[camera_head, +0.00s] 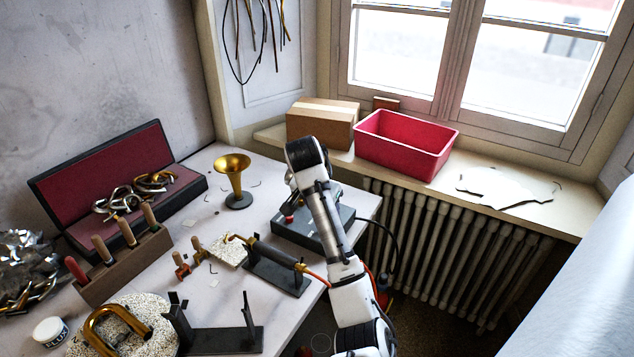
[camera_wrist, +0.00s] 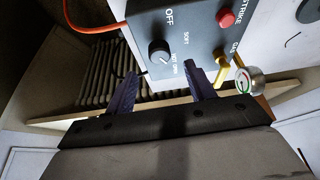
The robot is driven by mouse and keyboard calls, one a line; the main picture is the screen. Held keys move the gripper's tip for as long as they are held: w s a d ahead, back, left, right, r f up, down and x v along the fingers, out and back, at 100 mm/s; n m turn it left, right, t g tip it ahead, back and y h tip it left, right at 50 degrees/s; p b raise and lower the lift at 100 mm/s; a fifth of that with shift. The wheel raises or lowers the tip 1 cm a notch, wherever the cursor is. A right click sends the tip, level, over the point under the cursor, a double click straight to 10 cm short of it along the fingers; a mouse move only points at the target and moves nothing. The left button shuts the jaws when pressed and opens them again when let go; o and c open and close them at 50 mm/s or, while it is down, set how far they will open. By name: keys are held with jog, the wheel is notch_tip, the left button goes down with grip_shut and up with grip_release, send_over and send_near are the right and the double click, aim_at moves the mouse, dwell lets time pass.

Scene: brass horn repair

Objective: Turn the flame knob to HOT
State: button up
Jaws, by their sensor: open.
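The flame knob (camera_wrist: 158,52) is a small black dial on a dark grey control box (camera_wrist: 192,22). White lettering around it includes OFF and SOFT; the label near HOT is small and tilted. A pale mark shows on the knob, but I cannot tell its exact setting. My gripper (camera_wrist: 162,70) is open and empty, its two dark fingers apart. The knob appears between the fingertips in the wrist view; I cannot tell whether they touch it.
The box has a red STRIKE button (camera_wrist: 226,18), a brass gas fitting (camera_wrist: 222,72) and a round gauge (camera_wrist: 243,82). A torch on a stand (camera_head: 275,262) lies in front. A brass bell (camera_head: 234,172) stands left. A radiator (camera_head: 450,245) is right.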

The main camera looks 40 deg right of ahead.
jog(key=v, duration=0.7)
jog(key=shift+r, duration=0.35)
dwell(0.4)
